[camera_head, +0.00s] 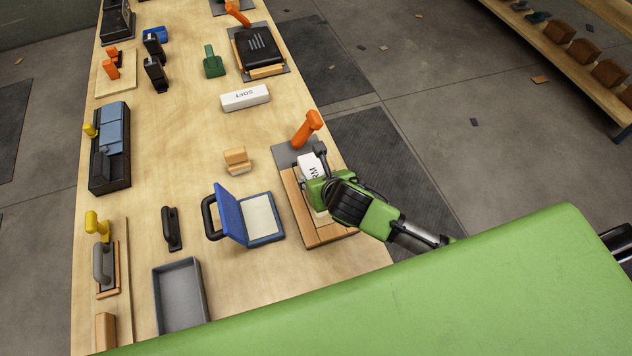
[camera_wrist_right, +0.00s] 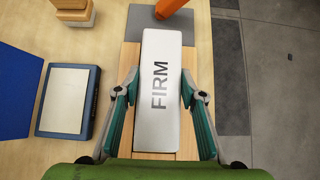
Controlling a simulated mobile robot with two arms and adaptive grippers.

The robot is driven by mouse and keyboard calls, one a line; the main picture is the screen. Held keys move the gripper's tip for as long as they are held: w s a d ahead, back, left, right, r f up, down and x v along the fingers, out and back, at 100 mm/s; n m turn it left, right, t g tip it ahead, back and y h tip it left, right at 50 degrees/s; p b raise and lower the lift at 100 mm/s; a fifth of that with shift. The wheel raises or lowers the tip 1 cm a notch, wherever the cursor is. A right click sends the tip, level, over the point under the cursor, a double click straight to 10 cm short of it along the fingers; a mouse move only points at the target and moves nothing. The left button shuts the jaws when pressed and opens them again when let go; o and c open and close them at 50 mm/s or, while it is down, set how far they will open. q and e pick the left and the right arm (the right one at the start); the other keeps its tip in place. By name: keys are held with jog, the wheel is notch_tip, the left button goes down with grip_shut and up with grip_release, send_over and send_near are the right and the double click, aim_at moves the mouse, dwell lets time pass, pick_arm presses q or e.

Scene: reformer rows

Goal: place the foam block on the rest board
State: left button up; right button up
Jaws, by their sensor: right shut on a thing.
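A white block marked FIRM (camera_head: 305,164) is between the fingers of my right gripper (camera_head: 321,187). In the right wrist view, the fingers are shut on the long sides of the block (camera_wrist_right: 160,110). A slatted wooden board (camera_head: 294,204) lies directly under it, and the wood (camera_wrist_right: 130,58) shows on both sides of the block. I cannot tell whether the block touches the board. A second white block marked SOFT (camera_head: 245,97) lies on the table farther back. My left gripper is not in view.
A grey plate with an orange handle (camera_head: 307,129) is at the board's far end. A blue hinged case (camera_head: 262,228) stands open to the left. Small wooden blocks (camera_head: 236,158), a grey tray (camera_head: 181,297) and a black box with blue blocks (camera_head: 112,150) are also on the table.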

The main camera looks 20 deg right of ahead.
jog(key=shift+a+f+p, duration=0.1)
jog(key=shift+f+p, duration=0.35)
jog(key=shift+f, duration=1.1)
jog(key=shift+f, duration=0.1)
jog(key=o, duration=1.1)
jog(key=v, duration=1.2)
jog(key=shift+b, duration=0.45)
jog(key=shift+s, duration=0.1)
